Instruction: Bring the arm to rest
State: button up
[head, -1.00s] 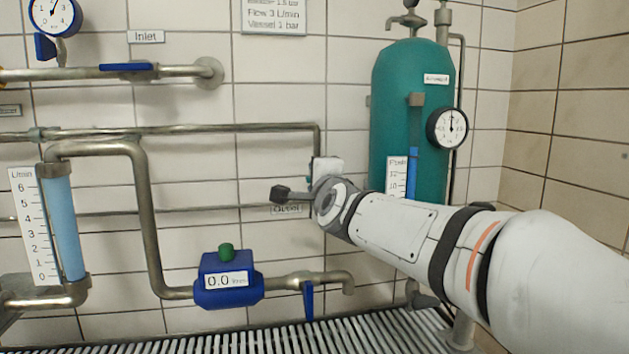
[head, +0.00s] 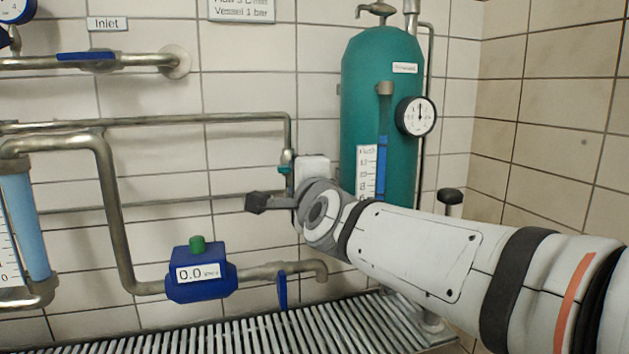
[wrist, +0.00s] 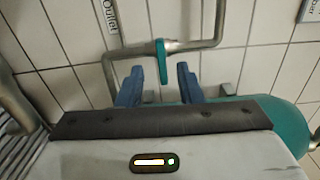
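My arm reaches in from the right in the head view and ends in front of the tiled wall, left of the green vessel (head: 375,100). The fingers are hidden there behind my wrist. In the wrist view my gripper (wrist: 160,67) shows two blue fingers standing apart, with nothing held. A teal valve lever (wrist: 162,62) on a metal pipe (wrist: 205,43) shows in the gap between them, seemingly beyond the tips; how far is unclear. A bit of teal (head: 284,169) shows on the pipe beside my wrist in the head view.
A blue flow meter (head: 202,274) reading 0.0 and a blue lever (head: 282,291) sit low on the wall, left of my arm. A gauge (head: 416,116) is on the vessel. A slatted grating (head: 230,335) runs below. The right wall (head: 560,120) is bare.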

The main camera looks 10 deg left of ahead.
jog(key=s+d+f+n+g+h+p, duration=0.2)
jog(key=d+n+g+p, duration=0.15)
jog(key=d+p, duration=0.4)
jog(key=s+d+f+n+g+h+p, duration=0.2)
jog(key=d+n+h+p, duration=0.15)
jog(key=d+p, duration=0.4)
jog(key=s+d+f+n+g+h+p, duration=0.2)
jog(key=s+d+g+p, duration=0.1)
jog(key=s+d, duration=0.5)
jog(key=s+d+f+n+g+h+p, duration=0.2)
jog(key=s+d+n+g+p, duration=0.1)
jog(key=s+d, duration=0.5)
jog(key=shift+s+d+f+g+p, duration=0.2)
jog(key=shift+d+g+p, duration=0.35)
jog(key=shift+d+p, duration=0.55)
jog(key=shift+a, duration=0.2)
